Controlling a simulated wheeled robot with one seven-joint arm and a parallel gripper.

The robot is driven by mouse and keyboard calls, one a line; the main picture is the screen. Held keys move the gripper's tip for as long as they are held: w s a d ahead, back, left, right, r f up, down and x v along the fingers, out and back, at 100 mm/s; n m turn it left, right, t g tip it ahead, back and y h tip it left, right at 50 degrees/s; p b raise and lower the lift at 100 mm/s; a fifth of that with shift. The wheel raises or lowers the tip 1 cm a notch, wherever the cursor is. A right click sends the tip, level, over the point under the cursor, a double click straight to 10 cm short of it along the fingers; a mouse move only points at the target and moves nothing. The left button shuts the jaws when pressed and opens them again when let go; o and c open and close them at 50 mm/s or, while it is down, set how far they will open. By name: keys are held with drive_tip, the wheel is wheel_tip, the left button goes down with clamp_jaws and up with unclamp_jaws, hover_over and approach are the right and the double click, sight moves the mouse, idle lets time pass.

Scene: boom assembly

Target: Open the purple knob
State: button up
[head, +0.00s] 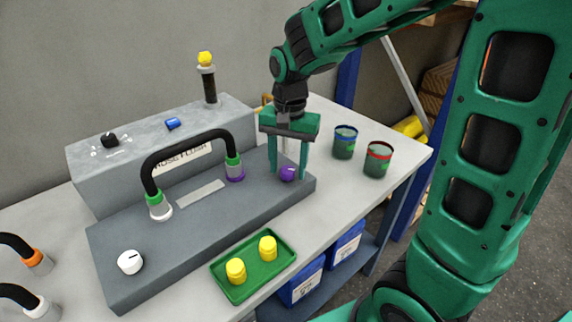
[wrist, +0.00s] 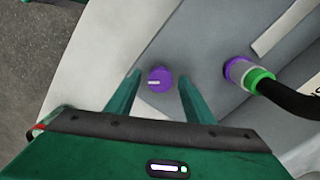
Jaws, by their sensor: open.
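The purple knob (head: 287,174) sits on the right end of the dark grey panel (head: 130,245). It also shows in the wrist view (wrist: 160,79) as a round knob with a pale line pointing left. My gripper (head: 288,176) is open and points down over the knob. In the wrist view the knob lies between the tips of my two green fingers (wrist: 159,82), with a small gap on each side. I cannot tell whether either finger touches it.
A black hose (head: 190,142) arches from a green-collared fitting to a purple-ringed fitting (head: 235,172) left of the knob. A green tray (head: 252,266) with two yellow pieces lies in front. Two cups, blue-rimmed (head: 344,142) and red-rimmed (head: 377,159), stand to the right. A white knob (head: 130,262) is far left.

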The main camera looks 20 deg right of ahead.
drive_tip(key=shift+c, duration=0.6)
drive_tip(key=c, duration=0.9)
drive_tip(key=n, duration=0.3)
drive_tip(key=shift+n, duration=2.4)
drive_tip(key=o, duration=1)
